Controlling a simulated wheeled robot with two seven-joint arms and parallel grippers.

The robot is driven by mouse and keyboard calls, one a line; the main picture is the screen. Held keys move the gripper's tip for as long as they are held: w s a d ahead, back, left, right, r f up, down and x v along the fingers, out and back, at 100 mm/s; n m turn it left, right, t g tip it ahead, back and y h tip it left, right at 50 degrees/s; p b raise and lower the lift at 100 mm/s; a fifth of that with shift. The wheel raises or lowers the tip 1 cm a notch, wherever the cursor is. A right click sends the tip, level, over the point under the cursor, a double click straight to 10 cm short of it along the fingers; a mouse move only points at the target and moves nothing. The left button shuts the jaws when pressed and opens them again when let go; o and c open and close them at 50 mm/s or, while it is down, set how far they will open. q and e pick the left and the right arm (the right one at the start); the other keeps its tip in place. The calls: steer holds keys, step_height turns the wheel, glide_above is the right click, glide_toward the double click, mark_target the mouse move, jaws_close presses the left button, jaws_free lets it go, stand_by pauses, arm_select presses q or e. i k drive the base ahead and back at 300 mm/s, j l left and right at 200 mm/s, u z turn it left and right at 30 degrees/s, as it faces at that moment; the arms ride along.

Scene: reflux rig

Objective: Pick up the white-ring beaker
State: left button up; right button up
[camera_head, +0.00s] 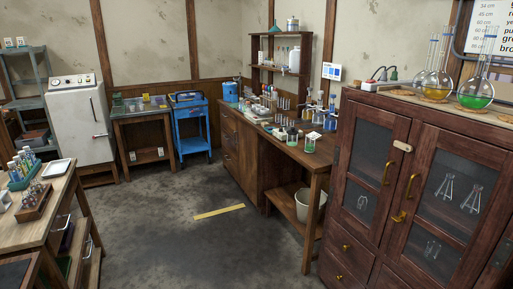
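Neither of my grippers is in view. Small glass vessels stand on the long wooden bench (287,143) right of centre. Near its front end is a glass vessel with green contents (310,146), and a small white patch shows by its top. A darker small vessel (292,137) stands just left of it. I cannot tell at this size whether either is the white-ring beaker, as no white ring shows clearly.
A dark glass-door cabinet (395,160) with flasks (475,90) on top stands at the right. A wooden table (45,205) with vial racks is at the left. A blue cart (191,125) and a white fridge-like unit (80,120) are at the back.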

mark_target(310, 138)
steer(key=i+j+u, duration=0.15)
steer(key=i+u, duration=0.15)
steer(key=i, duration=0.2)
steer(key=i+u, duration=0.25)
steer(key=i, duration=0.3)
